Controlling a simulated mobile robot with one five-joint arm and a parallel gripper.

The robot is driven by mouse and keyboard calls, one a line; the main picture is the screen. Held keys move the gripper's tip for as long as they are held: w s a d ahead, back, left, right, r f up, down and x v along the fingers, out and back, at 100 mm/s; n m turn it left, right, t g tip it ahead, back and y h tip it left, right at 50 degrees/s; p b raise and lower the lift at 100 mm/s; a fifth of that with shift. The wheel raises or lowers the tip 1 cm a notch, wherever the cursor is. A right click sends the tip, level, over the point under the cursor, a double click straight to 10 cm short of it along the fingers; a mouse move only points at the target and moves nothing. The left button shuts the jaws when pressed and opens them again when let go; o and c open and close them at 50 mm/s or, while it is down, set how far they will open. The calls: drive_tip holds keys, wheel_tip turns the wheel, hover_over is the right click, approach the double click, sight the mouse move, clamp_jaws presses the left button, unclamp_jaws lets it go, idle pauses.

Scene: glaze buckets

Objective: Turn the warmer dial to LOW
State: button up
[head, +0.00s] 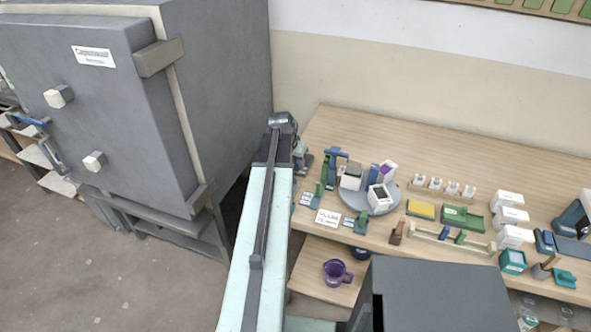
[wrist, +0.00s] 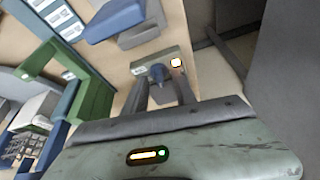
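In the wrist view a small blue-grey dial (wrist: 158,73) sits on a pale panel (wrist: 143,67), beside a lit yellow-white spot (wrist: 176,62). My gripper (wrist: 161,82) points at the dial, its two dark fingers apart with the dial showing between their tips. I cannot tell whether either finger touches it. No LOW mark is readable, and the dial's setting cannot be told. In the head view my gripper (head: 300,152) is small, at the left end of the wooden table, and the dial cannot be made out there.
The wooden table (head: 340,125) carries green and blue holders, a round grey tray (head: 352,200) and white boxes (head: 509,200). A large grey kiln (head: 225,90) stands left of my arm. A purple mug (head: 335,271) sits on the lower shelf.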

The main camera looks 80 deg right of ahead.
clamp_jaws()
drive_tip(key=shift+m, duration=0.4)
idle(0.5)
drive_tip(key=m+g, duration=0.1)
drive_tip(key=m, duration=0.1)
drive_tip(key=m+y, duration=0.1)
drive_tip(key=m, duration=0.1)
drive_tip(key=shift+w+d+m+g, duration=0.2)
drive_tip(key=shift+m+g, duration=0.1)
drive_tip(key=shift+g, duration=0.1)
drive_tip(key=m+y, duration=0.1)
drive_tip(key=m, duration=0.1)
drive_tip(key=m+g, duration=0.1)
drive_tip(key=m, duration=0.2)
drive_tip(key=shift+y, duration=0.4)
drive_tip(key=shift+m, duration=0.3)
unclamp_jaws()
